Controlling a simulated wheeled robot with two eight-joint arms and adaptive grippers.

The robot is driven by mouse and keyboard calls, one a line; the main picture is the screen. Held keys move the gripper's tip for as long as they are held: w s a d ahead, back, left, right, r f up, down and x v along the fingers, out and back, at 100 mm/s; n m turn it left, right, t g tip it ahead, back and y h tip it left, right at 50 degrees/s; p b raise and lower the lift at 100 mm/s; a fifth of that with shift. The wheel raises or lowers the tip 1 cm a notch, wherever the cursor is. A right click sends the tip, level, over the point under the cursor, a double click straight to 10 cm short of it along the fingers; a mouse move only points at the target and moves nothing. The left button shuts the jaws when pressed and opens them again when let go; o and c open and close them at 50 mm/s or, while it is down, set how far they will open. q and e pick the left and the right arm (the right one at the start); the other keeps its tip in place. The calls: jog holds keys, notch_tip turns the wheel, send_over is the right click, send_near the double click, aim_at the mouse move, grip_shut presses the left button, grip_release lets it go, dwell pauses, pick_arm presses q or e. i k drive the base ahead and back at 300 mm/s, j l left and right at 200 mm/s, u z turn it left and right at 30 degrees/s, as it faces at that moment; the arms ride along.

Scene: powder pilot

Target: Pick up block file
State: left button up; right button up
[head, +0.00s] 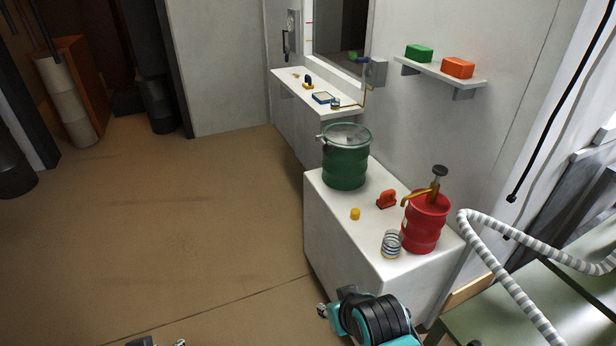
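A small red-orange block with a raised grip (386,200) lies on the white cabinet top, between the green drum and the red pump can. It may be the block file, but I cannot tell for sure. My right gripper (323,311) is low in front of the cabinet, apart from everything on it; its fingers are too small and turned to read. Only the tips of my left gripper (160,343) show at the bottom edge, over the floor. They stand apart with nothing visible between them.
The white cabinet (336,232) also holds a green drum (346,165), red pump can (425,222), yellow cap (355,214) and wire coil (391,244). A wall shelf (440,74) bears green (419,53) and orange (457,67) blocks. A striped hose (500,275) lies right.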

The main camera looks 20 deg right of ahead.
aim_at(384, 202)
jog(key=i+j+u, duration=0.1)
jog(key=i, duration=0.75)
jog(key=i+j, duration=0.1)
jog(key=i, duration=0.7)
jog(key=i+j+z, duration=0.1)
jog(key=i+z, duration=0.4)
jog(key=i+j+z, duration=0.25)
jog(key=i+z, duration=0.4)
jog(key=z, duration=0.3)
jog(key=i+j+z, duration=0.2)
jog(key=z, duration=0.3)
jog(key=i+j+z, duration=0.2)
jog(key=z, duration=0.3)
